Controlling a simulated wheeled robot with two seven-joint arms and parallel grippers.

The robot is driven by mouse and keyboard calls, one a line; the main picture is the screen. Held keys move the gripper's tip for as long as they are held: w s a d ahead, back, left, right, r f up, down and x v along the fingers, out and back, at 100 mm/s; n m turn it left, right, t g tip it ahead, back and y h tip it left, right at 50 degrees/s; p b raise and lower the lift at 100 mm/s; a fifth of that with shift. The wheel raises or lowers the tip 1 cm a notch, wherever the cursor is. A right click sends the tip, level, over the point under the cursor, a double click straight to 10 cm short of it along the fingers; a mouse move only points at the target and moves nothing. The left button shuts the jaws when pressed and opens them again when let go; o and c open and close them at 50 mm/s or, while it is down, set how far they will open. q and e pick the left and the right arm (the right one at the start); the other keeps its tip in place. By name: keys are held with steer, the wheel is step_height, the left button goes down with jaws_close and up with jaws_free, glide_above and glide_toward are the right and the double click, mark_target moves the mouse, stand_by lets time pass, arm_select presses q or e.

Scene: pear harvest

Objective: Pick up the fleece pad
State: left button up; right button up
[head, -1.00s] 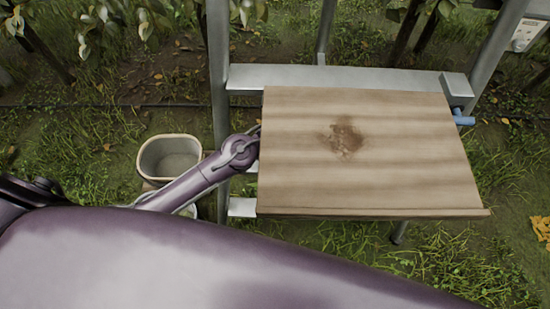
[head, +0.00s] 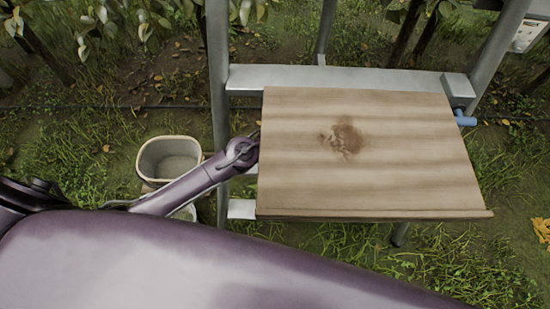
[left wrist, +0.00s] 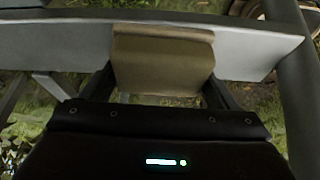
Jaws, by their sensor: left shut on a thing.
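In the left wrist view, a tan, soft-looking piece that I take for the fleece pad (left wrist: 163,62) sits between the two dark fingers of my left gripper (left wrist: 162,88). The gripper is shut on it. The pad's upper part overlaps a grey metal rail (left wrist: 62,47), and I cannot tell whether it touches the rail. In the head view my left arm reaches to the left edge of the wooden board, and the gripper and pad are hidden behind or under the board. My right gripper is in neither view.
The wooden board (head: 400,150) with a brown stain is set on a grey metal frame (head: 340,78). A blue peg (head: 465,119) sticks out at right. Trees stand behind.

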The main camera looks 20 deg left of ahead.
arm_select(q)
steer(key=shift+r+p, duration=0.75)
steer(key=shift+p, duration=0.15)
step_height(320, 180, up, 3)
steer(key=p, duration=0.3)
steer(key=shift+f, duration=0.1)
steer(key=s+d+p, duration=0.4)
steer(key=s+p, duration=0.2)
steer(key=s, duration=0.9)
steer(key=s+d+p, duration=0.3)
steer(key=s+p, duration=0.4)
steer(key=s, duration=0.9)
steer(key=shift+d+f, duration=0.35)
steer(key=shift+f, duration=0.05)
